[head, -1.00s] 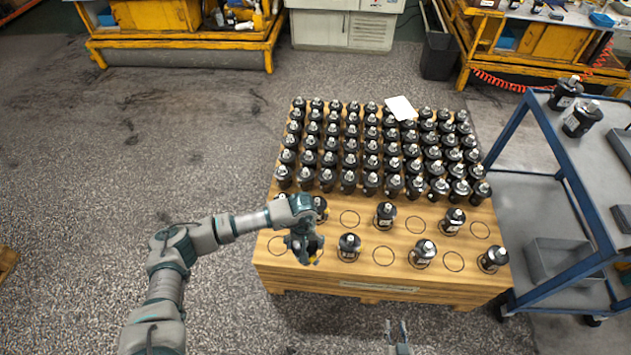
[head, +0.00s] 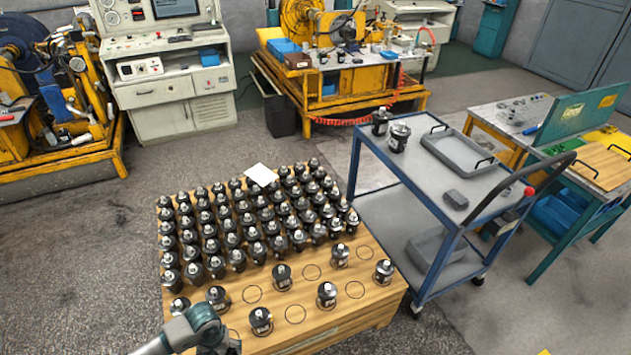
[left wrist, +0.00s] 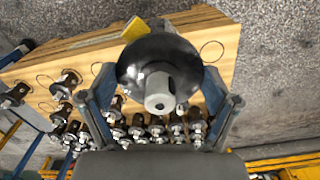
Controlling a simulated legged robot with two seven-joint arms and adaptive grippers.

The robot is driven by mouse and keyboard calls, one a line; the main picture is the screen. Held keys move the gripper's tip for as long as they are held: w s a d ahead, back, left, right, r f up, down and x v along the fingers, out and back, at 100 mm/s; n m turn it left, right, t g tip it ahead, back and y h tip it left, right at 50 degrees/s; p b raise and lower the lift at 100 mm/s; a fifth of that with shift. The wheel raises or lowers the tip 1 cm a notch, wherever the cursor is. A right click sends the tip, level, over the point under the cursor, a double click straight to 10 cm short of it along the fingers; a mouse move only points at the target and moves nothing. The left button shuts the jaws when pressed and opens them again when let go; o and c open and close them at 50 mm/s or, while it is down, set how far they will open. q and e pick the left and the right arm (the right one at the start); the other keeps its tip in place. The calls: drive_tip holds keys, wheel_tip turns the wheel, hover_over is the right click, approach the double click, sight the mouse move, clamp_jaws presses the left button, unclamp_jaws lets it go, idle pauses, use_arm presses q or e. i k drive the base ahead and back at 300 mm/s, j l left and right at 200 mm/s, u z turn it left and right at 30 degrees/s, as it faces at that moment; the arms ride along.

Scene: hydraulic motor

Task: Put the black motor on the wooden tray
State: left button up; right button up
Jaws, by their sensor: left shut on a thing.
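A black motor (left wrist: 135,72) with a light metal shaft is between the fingers of my left gripper (left wrist: 158,92) in the left wrist view. In the head view my left gripper is at the bottom edge, by the front left corner of the wooden pallet (head: 345,316), and is partly cut off. The held motor is mostly hidden there. A flat wooden tray (head: 604,163) lies on a teal-framed table at the right edge of the head view. My right gripper is not in view.
Many other black motors (head: 262,320) stand upright on the pallet, with several empty marked circles at its front. A blue cart (head: 425,197) holding two motors and a grey bin (head: 458,150) stands between the pallet and the teal-framed table.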

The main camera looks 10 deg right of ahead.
sight(601, 163)
drive_tip(key=i+l, duration=0.1)
drive_tip(key=l, duration=0.6)
drive_tip(key=i+l, duration=0.15)
drive_tip(key=l, duration=0.55)
drive_tip(key=i+l+u, duration=0.1)
drive_tip(key=l, duration=0.65)
drive_tip(key=i+l, duration=0.1)
drive_tip(key=l, duration=1.3)
drive_tip(key=l+u, duration=0.15)
drive_tip(key=l, duration=2.4)
drive_tip(key=k+l+u, duration=0.1)
drive_tip(key=l, duration=1.2)
drive_tip(key=k+l, duration=0.15)
drive_tip(key=l, duration=0.45)
drive_tip(key=l+u, duration=0.1)
drive_tip(key=l, duration=0.55)
drive_tip(key=k+l, duration=0.15)
drive_tip(key=l, duration=0.5)
drive_tip(key=i+u, duration=0.05)
